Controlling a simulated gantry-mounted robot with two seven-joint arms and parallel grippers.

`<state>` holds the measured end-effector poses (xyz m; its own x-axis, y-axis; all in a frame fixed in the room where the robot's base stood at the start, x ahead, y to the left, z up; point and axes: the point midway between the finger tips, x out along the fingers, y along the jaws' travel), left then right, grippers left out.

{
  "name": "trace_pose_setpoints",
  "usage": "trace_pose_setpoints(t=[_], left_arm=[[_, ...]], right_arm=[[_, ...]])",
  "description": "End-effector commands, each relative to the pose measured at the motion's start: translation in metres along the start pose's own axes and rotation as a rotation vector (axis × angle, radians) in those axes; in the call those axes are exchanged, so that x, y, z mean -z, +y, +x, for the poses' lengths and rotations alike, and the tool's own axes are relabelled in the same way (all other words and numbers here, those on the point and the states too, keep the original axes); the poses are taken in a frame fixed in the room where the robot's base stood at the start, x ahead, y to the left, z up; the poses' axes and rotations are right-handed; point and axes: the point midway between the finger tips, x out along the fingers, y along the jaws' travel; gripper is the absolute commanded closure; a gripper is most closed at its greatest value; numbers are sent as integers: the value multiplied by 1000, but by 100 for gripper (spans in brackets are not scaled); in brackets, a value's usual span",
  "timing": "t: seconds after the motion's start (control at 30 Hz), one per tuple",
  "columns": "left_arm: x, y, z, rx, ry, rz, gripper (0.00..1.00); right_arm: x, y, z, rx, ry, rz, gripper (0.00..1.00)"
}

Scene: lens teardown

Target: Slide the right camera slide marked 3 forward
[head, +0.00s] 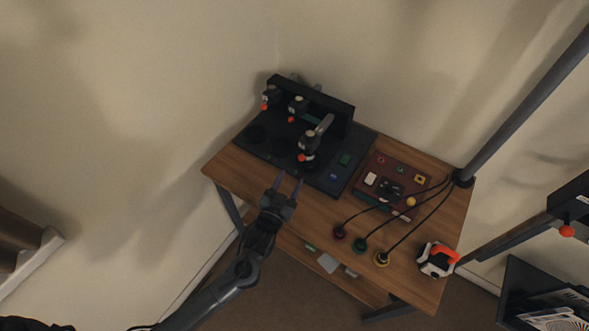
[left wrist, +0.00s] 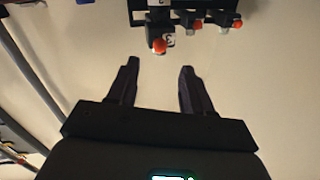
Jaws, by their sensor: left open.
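The right camera slide (head: 310,141) is a black block with an orange-red knob, on an arm reaching out from a black upright panel. It stands nearer the front than the other two slides (head: 297,106) (head: 271,94). In the left wrist view a slide marked 3 (left wrist: 169,39), with an orange knob, is just beyond my fingertips. My left gripper (head: 288,179) is open and empty at the table's front edge, in front of the right slide and apart from it. The fingers also show open in the left wrist view (left wrist: 157,65). My right gripper is not in view.
A dark board (head: 258,152) lies under the slides. To its right is a red-brown panel (head: 376,207) with small coloured parts. Several cabled round plugs (head: 381,259) and a white-and-orange device (head: 437,260) are at the right. Bare wood (head: 310,215) lies along the front.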

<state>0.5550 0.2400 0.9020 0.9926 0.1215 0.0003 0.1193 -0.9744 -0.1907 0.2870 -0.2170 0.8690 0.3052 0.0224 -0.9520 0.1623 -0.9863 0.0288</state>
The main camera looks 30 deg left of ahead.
Motion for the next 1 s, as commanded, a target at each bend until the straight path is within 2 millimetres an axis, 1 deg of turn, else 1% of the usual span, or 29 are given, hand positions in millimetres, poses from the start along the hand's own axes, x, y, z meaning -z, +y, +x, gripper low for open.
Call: trace_pose_setpoints(t=[0.03, 0.1, 0.3, 0.43, 0.83, 0.93, 1.0], left_arm=[[0, 0, -9, -1, -2, 0, 50], [0, 0, -18, -1, -2, 1, 50], [0, 0, -34, 1, 0, 0, 50], [1, -1, -38, 1, 1, 0, 50], [0, 0, -38, 1, -1, 1, 50], [-8, 0, -44, -2, -16, 2, 50], [-19, 0, -52, -3, -40, 4, 50]], right_arm=[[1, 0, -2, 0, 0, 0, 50], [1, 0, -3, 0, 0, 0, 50], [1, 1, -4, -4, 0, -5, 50], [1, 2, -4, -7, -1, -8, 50], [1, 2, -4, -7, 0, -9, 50], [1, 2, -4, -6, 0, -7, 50], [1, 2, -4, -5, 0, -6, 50]])
